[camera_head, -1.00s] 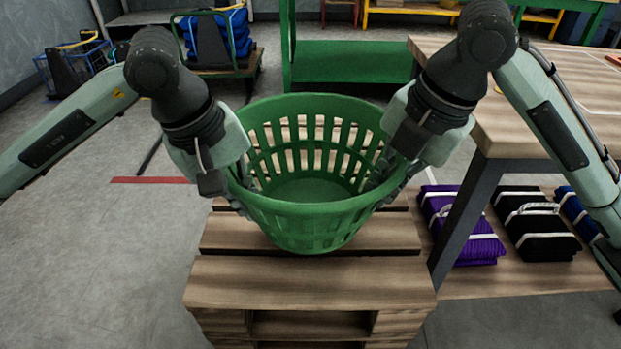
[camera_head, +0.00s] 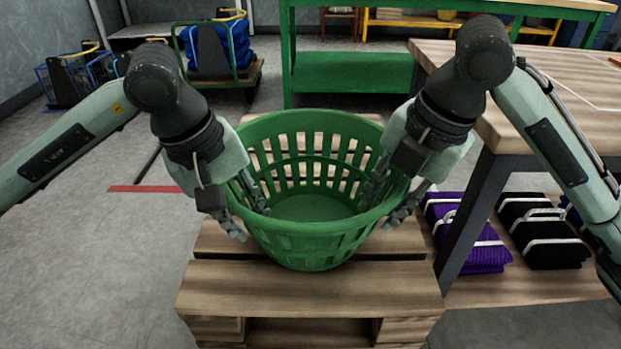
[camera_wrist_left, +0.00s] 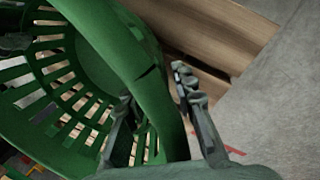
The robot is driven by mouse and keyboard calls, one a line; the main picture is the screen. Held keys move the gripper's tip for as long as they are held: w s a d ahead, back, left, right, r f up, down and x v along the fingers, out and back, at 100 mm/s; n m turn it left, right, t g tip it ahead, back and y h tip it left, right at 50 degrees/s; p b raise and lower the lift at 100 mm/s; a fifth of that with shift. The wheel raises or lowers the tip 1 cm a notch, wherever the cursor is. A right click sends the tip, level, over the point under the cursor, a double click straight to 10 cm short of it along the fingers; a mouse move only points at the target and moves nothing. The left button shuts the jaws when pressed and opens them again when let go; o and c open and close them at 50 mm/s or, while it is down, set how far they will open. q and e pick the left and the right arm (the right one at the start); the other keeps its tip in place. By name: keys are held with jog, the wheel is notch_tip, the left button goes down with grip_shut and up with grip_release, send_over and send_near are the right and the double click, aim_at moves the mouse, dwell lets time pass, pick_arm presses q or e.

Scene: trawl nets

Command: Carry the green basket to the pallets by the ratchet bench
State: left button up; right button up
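The green basket (camera_head: 315,246) stands upright and empty on a stack of wooden pallets (camera_head: 310,288) beside the workbench. My left gripper (camera_head: 250,218) is open at the basket's left rim, one finger inside the basket and one outside. In the left wrist view the basket rim (camera_wrist_left: 150,85) passes between the spread fingers of my left gripper (camera_wrist_left: 155,115). My right gripper (camera_head: 387,204) is open at the right rim, with one finger inside and one outside. Both grippers are still close around the rim. Whether any finger touches it is unclear.
A wood-topped bench (camera_head: 550,85) stands at right, with a purple net bundle (camera_head: 465,235) and a black one (camera_head: 540,232) on its lower shelf. A green rack (camera_head: 350,72) is behind. A trolley (camera_head: 225,72) is at back left. The left floor is clear.

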jog(key=shift+r, duration=0.2)
pick_arm(q)
jog(key=v, duration=1.1)
jog(key=shift+r, duration=0.25)
pick_arm(e)
jog(key=v, duration=1.1)
jog(key=shift+r, duration=0.3)
pick_arm(q)
jog(key=shift+s, duration=0.1)
pick_arm(e)
jog(key=shift+s, duration=0.1)
